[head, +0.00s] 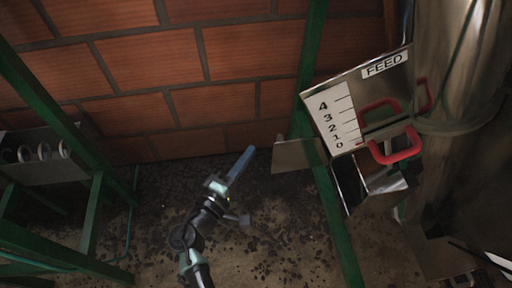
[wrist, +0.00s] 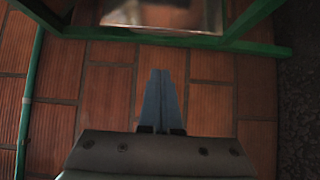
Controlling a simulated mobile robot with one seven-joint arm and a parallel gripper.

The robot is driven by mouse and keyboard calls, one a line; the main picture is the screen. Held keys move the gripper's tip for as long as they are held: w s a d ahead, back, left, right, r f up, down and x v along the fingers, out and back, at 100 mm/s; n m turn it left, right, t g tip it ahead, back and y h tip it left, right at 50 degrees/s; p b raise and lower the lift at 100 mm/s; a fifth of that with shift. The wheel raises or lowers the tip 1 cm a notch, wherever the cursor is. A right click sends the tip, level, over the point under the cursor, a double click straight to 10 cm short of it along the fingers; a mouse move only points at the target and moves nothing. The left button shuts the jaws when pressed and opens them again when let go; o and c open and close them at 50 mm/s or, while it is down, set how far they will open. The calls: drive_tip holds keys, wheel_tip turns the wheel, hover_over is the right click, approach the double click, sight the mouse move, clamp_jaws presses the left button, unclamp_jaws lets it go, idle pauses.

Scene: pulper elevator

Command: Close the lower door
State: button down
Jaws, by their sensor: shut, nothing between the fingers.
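The metal feed box (head: 350,112) stands right of centre in the head view, with a FEED label, a 0-to-4 scale and red handles (head: 399,147). Below it a metal panel (head: 350,184) hangs at an angle beside a dark opening. A flat metal plate (head: 297,155) sticks out to the left past the green post; I cannot tell which of these is the lower door. My gripper (head: 249,152) has blue fingers, shut and empty, left of the plate and apart from it. In the wrist view the shut fingers (wrist: 160,74) point at brick, below a metal surface (wrist: 165,14).
A green post (head: 335,215) stands between my gripper and the feed box. A green frame (head: 92,215) with a grey box (head: 38,153) is at the left. A brick wall (head: 180,65) closes the back. The speckled floor (head: 275,235) around my arm is open.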

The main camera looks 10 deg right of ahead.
drive_tip(key=b+x, duration=0.2)
drive_tip(key=x, duration=0.6)
drive_tip(key=shift+s+d+p, duration=0.2)
drive_tip(key=shift+s+p, duration=0.1)
drive_tip(key=shift+s, duration=0.7)
drive_tip(key=shift+s+d+p, duration=0.2)
drive_tip(key=shift+s+p, duration=0.05)
drive_tip(key=shift+s, duration=0.75)
drive_tip(key=shift+s, duration=0.15)
